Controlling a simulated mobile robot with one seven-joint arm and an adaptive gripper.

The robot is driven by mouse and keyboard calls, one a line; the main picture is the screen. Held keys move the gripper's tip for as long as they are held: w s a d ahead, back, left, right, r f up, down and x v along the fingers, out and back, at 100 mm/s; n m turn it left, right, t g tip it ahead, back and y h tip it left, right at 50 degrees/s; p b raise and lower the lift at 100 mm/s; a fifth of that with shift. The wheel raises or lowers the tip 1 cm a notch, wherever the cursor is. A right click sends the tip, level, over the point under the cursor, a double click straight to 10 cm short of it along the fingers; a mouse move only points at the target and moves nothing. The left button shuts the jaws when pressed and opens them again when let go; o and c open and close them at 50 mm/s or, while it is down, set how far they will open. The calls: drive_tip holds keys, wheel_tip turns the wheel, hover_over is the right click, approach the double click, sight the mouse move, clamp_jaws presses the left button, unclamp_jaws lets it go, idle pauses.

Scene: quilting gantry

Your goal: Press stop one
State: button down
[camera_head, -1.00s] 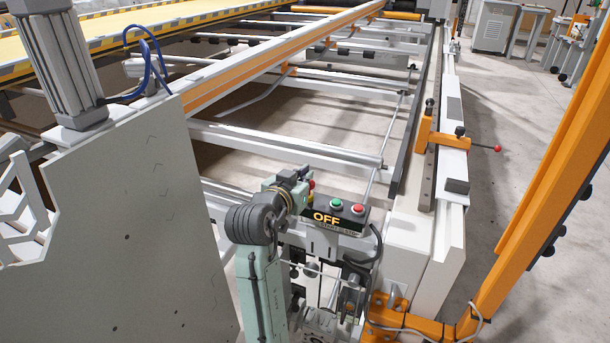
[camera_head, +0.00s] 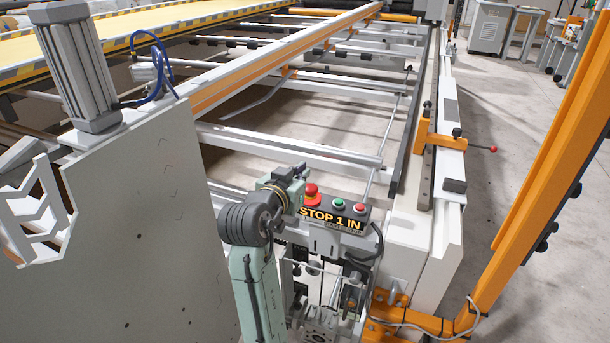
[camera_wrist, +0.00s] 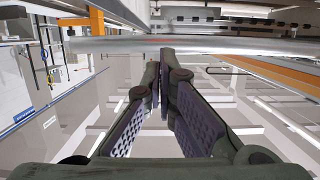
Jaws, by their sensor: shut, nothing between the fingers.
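The control box (camera_head: 322,240) has a lit display (camera_head: 331,219) that reads "STOP 1 IN". A red mushroom stop button (camera_head: 311,196) stands at its left end, with a green button (camera_head: 339,203) and a smaller red button (camera_head: 359,208) to the right. In the head view my arm is just left of the box and hides part of it; the fingers cannot be made out there. In the wrist view my gripper (camera_wrist: 166,54) is shut and empty, its tips close to a grey rail (camera_wrist: 215,45). No button can be made out in the wrist view.
A long gantry frame with cross rails (camera_head: 300,152) stretches behind the box. A large pale panel (camera_head: 140,230) stands at left, with a grey cylinder (camera_head: 78,75) above it. An orange post (camera_head: 540,190) rises at right. The floor (camera_head: 485,230) between frame and post is clear.

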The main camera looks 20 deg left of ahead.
drive_tip(key=b+v, duration=0.1)
drive_tip(key=v, duration=0.4)
drive_tip(key=shift+s+d, duration=0.1)
drive_tip(key=shift+s, duration=0.3)
